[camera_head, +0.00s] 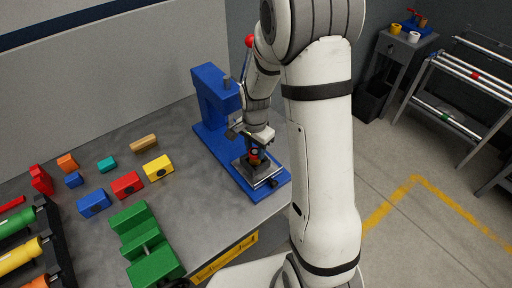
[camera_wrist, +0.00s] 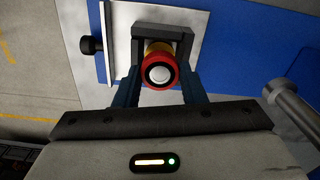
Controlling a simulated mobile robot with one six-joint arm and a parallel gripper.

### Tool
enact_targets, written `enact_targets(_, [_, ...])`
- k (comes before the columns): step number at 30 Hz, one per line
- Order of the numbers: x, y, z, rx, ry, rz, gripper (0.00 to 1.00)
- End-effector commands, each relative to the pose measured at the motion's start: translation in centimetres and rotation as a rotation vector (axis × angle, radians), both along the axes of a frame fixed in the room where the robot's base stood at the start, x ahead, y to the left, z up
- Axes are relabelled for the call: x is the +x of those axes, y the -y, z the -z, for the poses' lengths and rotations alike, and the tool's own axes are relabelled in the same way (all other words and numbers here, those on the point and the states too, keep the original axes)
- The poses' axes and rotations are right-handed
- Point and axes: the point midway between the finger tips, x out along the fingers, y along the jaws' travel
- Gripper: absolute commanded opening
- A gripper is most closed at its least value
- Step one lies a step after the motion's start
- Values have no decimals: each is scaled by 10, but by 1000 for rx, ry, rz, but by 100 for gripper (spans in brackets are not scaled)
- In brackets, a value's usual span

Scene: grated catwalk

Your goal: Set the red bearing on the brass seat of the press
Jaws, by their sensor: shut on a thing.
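The red bearing (camera_wrist: 159,72) is a red ring with a dark bore and a pale centre. It shows between the fingers of my gripper (camera_wrist: 155,85) in the wrist view, and my gripper is shut on it. In the head view the bearing (camera_head: 255,155) is a small red spot under my gripper (camera_head: 253,150), over the front plate of the blue press (camera_head: 213,95). A yellow-brass part (camera_wrist: 158,47), likely the seat, shows just behind the bearing. I cannot tell whether the bearing touches the seat.
The press has a red-knobbed lever (camera_head: 249,41) and a dark side knob (camera_wrist: 90,45). Several coloured blocks, including a yellow one (camera_head: 158,168), lie on the grey bench (camera_head: 180,205) to the left. A green stepped block (camera_head: 140,240) stands near the front. A rack (camera_head: 470,90) stands at right.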

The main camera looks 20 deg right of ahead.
Motion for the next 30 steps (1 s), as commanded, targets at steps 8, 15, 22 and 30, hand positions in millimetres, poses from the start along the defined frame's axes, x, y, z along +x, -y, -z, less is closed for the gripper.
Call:
enact_targets(8, [0, 0, 13, 0, 0, -1, 13])
enact_targets(15, [0, 0, 23, 0, 0, -1, 13])
enact_targets(22, [0, -1, 23, 0, 0, -1, 38])
enact_targets(30, [0, -1, 22, 0, 0, -1, 60])
